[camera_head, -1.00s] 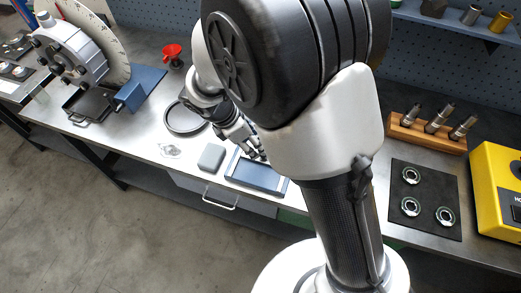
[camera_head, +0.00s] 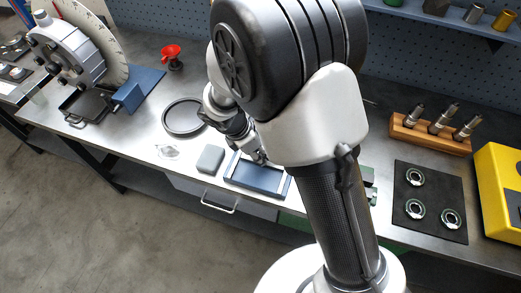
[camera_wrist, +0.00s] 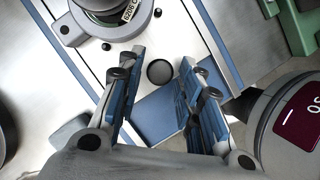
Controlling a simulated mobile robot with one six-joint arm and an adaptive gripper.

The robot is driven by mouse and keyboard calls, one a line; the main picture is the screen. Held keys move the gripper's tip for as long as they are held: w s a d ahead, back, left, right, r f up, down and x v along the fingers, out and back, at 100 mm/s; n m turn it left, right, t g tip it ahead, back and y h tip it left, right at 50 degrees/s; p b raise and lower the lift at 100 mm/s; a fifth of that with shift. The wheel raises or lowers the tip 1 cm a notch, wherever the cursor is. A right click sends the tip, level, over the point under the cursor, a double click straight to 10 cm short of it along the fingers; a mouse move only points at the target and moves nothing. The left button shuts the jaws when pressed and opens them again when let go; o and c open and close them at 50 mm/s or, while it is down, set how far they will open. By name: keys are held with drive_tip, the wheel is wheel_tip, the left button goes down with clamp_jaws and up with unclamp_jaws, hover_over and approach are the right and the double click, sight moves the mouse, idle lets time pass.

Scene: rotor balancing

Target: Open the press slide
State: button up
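The press shows in the wrist view as a bright metal bed between blue side rails (camera_wrist: 213,40), with a blue flat part (camera_wrist: 158,112) at its near end. A round black knob (camera_wrist: 159,72) stands on the bed's midline. My gripper (camera_wrist: 160,60) is open, with one finger on each side of the knob and gaps between. I cannot tell how far above the bed the fingertips are. In the head view the blue-framed press bed (camera_head: 258,190) lies at the bench's front edge, and my arm hides part of it.
A round grey fixture with a label (camera_wrist: 108,18) sits at the bed's far end. A green part (camera_wrist: 298,25) and a grey body with a dark red display (camera_wrist: 300,125) are on the right.

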clamp_jaws()
idle(0.3)
drive_tip(key=shift+s, duration=0.1)
drive_tip(key=s+a, duration=0.4)
drive_tip(key=s, duration=0.8)
drive_tip(key=shift+s+a, duration=0.15)
drive_tip(key=shift+a, duration=0.15)
drive_tip(key=shift+o, duration=1.9)
unclamp_jaws()
